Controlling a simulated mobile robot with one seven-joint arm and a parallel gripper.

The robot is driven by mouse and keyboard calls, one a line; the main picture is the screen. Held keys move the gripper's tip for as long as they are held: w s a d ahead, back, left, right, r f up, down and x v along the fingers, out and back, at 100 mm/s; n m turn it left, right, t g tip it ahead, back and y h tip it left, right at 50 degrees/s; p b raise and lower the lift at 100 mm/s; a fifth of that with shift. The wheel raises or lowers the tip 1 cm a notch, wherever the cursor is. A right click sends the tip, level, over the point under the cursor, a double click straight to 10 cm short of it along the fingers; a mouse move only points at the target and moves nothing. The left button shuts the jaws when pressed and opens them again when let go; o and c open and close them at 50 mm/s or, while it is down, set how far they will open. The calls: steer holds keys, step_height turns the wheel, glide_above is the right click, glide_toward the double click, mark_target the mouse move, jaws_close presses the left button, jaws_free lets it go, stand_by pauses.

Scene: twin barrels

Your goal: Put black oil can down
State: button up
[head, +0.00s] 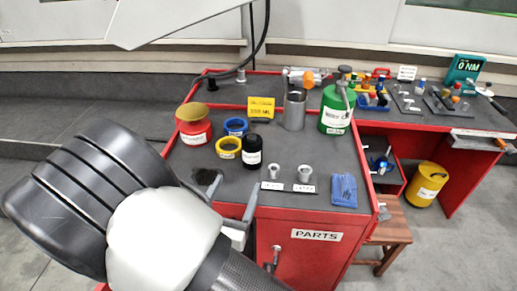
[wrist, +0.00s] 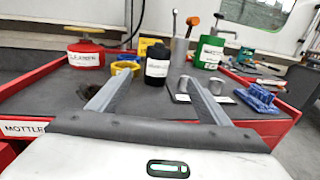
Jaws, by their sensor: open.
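The black oil can (head: 252,151), a small dark cylinder with a white label, stands upright on the dark top of the red parts cabinet (head: 226,196). It also shows in the wrist view (wrist: 157,64), beyond and between my fingertips. My gripper (head: 236,179) is open and empty at the cabinet's front edge. In the wrist view its two grey fingers (wrist: 158,78) point toward the can, with a gap between them and it. The can's base is partly hard to see in the wrist view.
A blue ring (head: 235,126) and a yellow ring (head: 228,147) lie left of the can, with a red can (head: 194,131) farther left. A grey cylinder (head: 294,111) and green can (head: 337,109) stand behind right. Small metal cups (head: 304,173) and a blue cloth (head: 343,189) sit right.

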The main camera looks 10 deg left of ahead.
mark_target(251, 154)
steer(key=w, duration=0.3)
steer(key=w+b, duration=0.1)
steer(key=w, duration=0.3)
steer(key=w+d, duration=0.1)
steer(key=w, duration=0.3)
steer(key=shift+w, duration=0.1)
steer(key=shift+w+b, duration=0.65)
steer(key=shift+w, duration=2.3)
steer(key=shift+c, duration=0.4)
steer(key=shift+r, duration=0.1)
steer(key=c, duration=1.5)
